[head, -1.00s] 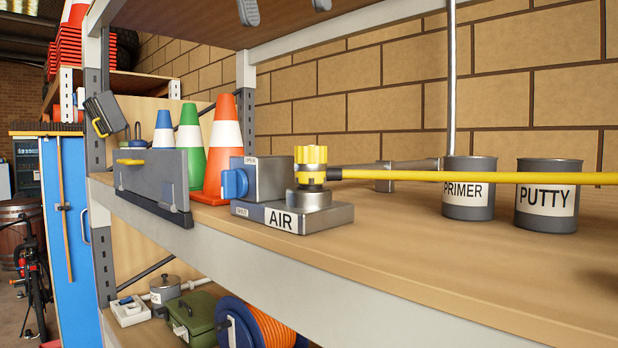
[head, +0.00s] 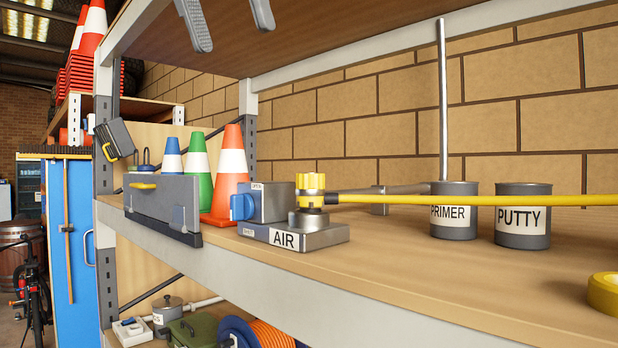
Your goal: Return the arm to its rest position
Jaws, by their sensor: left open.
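My left gripper (head: 234,36) shows at the top of the head view as two grey fingers hanging apart, with nothing between them. It is open and appears well above the cones and the AIR block in the picture. The rest of the left arm is out of frame. My right gripper is not in view. The AIR block (head: 318,237) stands on the wooden shelf (head: 420,275), with a blue knob (head: 242,207) on its left side. A yellow coupling (head: 311,189) sits on top of the block, and a yellow hose (head: 450,199) runs from it to the right.
Blue, green and orange cones (head: 231,168) stand behind a grey panel (head: 160,205) at the shelf's left end. PRIMER (head: 454,192) and PUTTY (head: 523,192) cans stand at right. Yellow tape (head: 606,292) lies at the right edge. An upper shelf (head: 330,20) overhangs. The shelf's front middle is clear.

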